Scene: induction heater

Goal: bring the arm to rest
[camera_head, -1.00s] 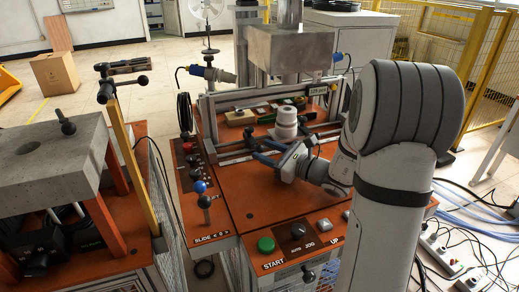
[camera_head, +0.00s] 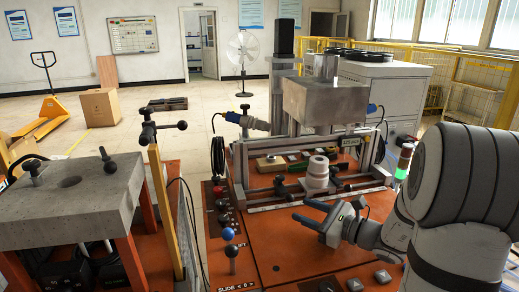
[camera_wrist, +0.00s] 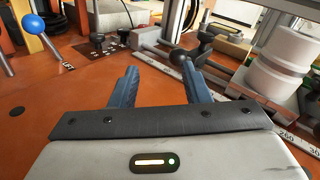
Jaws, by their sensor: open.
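My gripper (camera_head: 303,212) is open and empty, low over the orange machine table (camera_head: 290,258). Its two blue fingers stand apart in the wrist view (camera_wrist: 160,74), with nothing between them. My arm reaches in from the right. A white stepped cylinder (camera_head: 317,176) stands upright at the fixture just behind my gripper, apart from the fingers. In the wrist view the cylinder (camera_wrist: 283,72) is to the right of the fingers.
A blue-knobbed lever (camera_head: 228,236) stands left of my gripper, with control knobs behind it. The metal frame and grey block (camera_head: 325,100) rise behind the cylinder. A grey slab table (camera_head: 75,190) is at left. Open floor lies behind.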

